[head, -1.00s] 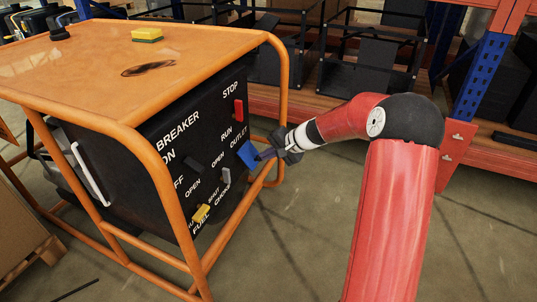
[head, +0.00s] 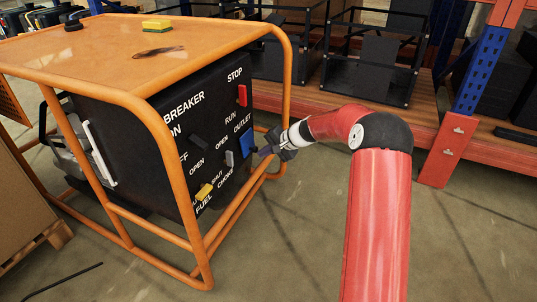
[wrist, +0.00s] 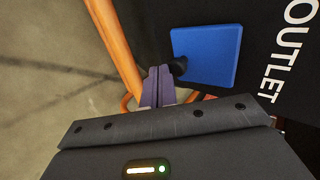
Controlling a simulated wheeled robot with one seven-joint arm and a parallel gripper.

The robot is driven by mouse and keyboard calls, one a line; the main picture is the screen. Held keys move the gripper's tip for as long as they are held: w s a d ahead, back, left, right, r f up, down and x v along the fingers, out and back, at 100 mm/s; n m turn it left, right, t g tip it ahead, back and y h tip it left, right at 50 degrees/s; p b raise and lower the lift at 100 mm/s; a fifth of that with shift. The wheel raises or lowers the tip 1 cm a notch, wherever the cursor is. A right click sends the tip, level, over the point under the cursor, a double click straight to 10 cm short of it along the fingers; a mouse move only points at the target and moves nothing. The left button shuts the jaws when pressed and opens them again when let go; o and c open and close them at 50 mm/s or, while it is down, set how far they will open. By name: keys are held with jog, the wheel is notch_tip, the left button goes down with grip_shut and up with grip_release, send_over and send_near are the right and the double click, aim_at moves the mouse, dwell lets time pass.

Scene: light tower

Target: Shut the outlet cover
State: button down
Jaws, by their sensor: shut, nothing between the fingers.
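The blue outlet cover (head: 247,141) is on the black control panel, beside the word OUTLET. It looks flat or nearly flat against the panel. In the wrist view the cover (wrist: 207,54) is a blue square seen nearly face-on, with a small dark knob (wrist: 179,66) at its left edge. My gripper (head: 265,152) is shut and empty, just to the right of the cover in the head view. In the wrist view my closed fingertips (wrist: 160,72) are beside the knob. I cannot tell whether they touch it.
The orange tube frame (head: 284,90) surrounds the generator, with one post close to my gripper. The panel also has a red stop switch (head: 242,96), a grey choke lever (head: 229,159) and a yellow fuel lever (head: 203,192). Floor at the right is clear before the shelving (head: 445,150).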

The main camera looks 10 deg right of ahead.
jog(key=shift+w+a+f+b, duration=0.25)
jog(key=shift+a+f+b, duration=0.1)
jog(key=shift+f, duration=0.15)
jog(key=shift+r, duration=0.1)
dwell(0.4)
